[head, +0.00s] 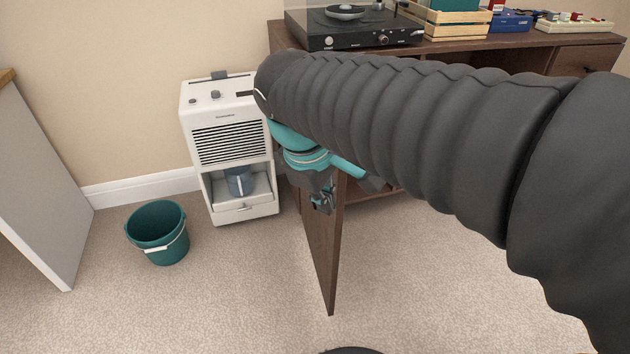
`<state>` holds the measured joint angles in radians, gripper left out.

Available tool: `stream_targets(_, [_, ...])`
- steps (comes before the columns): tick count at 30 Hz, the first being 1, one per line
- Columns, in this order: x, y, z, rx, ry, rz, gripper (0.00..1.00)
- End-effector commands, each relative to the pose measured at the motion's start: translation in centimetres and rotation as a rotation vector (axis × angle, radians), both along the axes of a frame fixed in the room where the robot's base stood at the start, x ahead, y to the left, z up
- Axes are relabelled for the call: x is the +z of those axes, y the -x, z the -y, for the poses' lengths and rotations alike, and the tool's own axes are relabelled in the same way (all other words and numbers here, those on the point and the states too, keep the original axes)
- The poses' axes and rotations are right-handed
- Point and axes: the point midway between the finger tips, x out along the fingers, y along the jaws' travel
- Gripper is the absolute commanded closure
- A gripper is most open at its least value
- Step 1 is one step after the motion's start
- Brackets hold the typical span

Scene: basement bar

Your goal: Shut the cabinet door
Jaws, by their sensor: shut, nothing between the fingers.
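The cabinet door (322,250) is a dark brown panel that stands open, swung out from the left end of the brown wooden cabinet (570,40). I see it nearly edge-on. My gripper (323,203) is shut and empty, pointing down at the left side of the door near its upper part. I cannot tell whether it touches the door. My dark ribbed arm crosses from the right and hides the top of the door and much of the cabinet front.
A white dehumidifier (229,140) stands just left of the door, against the wall. A teal bucket (158,233) is on the carpet further left. A record player (352,27), a wooden crate (450,20) and other items sit on the cabinet. Carpet right of the door is clear.

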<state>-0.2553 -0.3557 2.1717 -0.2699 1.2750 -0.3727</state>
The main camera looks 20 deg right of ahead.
Motion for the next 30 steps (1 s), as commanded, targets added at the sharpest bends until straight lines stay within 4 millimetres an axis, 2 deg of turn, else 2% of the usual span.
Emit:
stream_targets(1, [0.2, -1.2, -0.8, 0.079, 0.055, -0.058, 1.00])
stream_targets(9, [1.6, -6.4, -4.9, 0.443, 0.356, -0.347, 1.00])
stream_targets(13, [2.1, -8.2, -7.1, 0.560, 0.469, -0.458, 1.00])
stream_targets(18, [2.5, -9.4, -9.1, 0.641, 0.559, -0.544, 1.00])
stream_targets(23, [2.3, -9.7, -9.3, 0.663, 0.585, -0.571, 1.00])
stream_targets(30, [0.0, -9.5, -6.9, 0.660, 0.584, -0.573, 1.00])
